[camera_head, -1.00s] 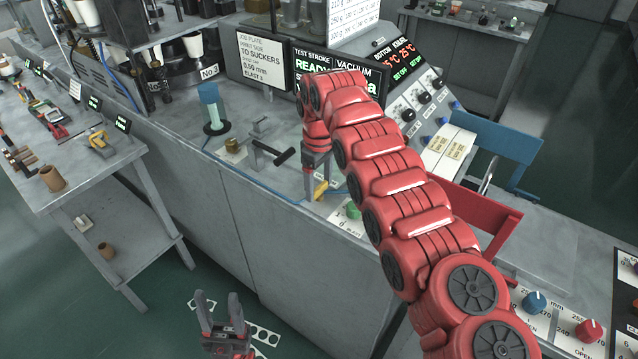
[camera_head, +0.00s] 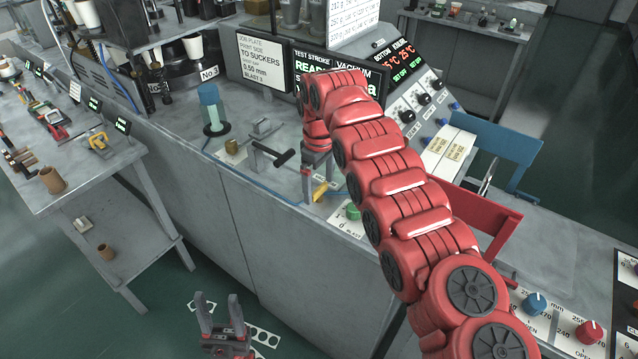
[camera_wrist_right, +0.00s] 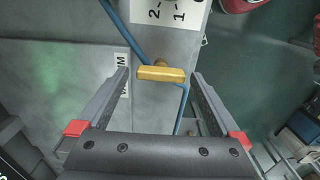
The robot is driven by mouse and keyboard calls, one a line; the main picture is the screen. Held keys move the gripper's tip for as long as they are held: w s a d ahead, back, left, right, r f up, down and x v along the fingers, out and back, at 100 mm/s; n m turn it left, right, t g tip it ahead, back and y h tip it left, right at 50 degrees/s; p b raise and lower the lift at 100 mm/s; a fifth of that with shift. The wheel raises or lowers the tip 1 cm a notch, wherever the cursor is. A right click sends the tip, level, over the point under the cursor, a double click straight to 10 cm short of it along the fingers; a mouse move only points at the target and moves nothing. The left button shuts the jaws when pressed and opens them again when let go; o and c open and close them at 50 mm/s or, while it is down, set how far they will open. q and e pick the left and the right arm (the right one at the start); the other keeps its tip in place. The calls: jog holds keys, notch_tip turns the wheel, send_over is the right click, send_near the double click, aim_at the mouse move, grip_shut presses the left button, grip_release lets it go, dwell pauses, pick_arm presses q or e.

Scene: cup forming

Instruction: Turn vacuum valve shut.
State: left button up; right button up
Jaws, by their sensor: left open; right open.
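The vacuum valve shows as a yellow bar handle (camera_wrist_right: 162,73) in the right wrist view, lying crosswise between my right fingers. A label partly reading "UM" stands beside it, and a blue tube runs past it. In the head view the yellow handle (camera_head: 320,190) is partly hidden by my right gripper (camera_head: 316,185), which points down over the bench. The right gripper is open, with one finger at each end of the handle and a visible gap to each side. My left gripper (camera_head: 226,322) is open and empty, low in front of the bench, away from the valve.
A black-handled lever (camera_head: 284,157) and a small brass piece (camera_head: 232,147) stand left of the valve. A blue-topped cylinder (camera_head: 209,105) stands further left. A green button (camera_head: 353,211) is close right of the valve. A display panel (camera_head: 343,80) stands behind.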

aim_at(318, 188)
notch_tip(318, 188, up, 3)
jog(key=shift+a+f, duration=0.15)
jog(key=shift+f, duration=0.05)
notch_tip(318, 188, up, 4)
jog(key=p, duration=0.3)
jog(key=shift+s+r, duration=0.1)
jog(key=shift+r, duration=0.1)
notch_tip(318, 188, up, 10)
jog(key=p, duration=1)
jog(key=shift+r, duration=0.1)
